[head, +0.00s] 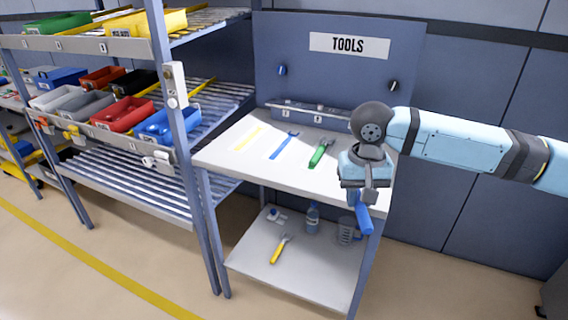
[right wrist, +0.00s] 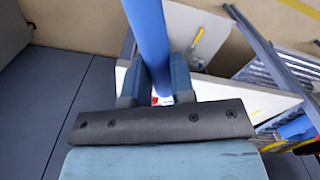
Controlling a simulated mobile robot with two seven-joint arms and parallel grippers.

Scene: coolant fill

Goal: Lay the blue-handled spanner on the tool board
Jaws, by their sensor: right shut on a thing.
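My right gripper (head: 360,196) is shut on the blue-handled spanner (head: 364,219), in front of the right part of the tool bench. The blue handle hangs down below the jaws; the spanner's metal head is not clearly seen. In the right wrist view the blue handle (right wrist: 148,35) stands between the two fingers (right wrist: 155,85). My left gripper is not in view.
A grey-blue rail (head: 310,114) runs along the back of the bench top. The lower shelf (head: 310,280) holds a yellow-handled spanner (head: 281,248), a bottle (head: 312,219) and a clear jug (head: 346,232). A rack post (head: 176,140) with bins stands at left.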

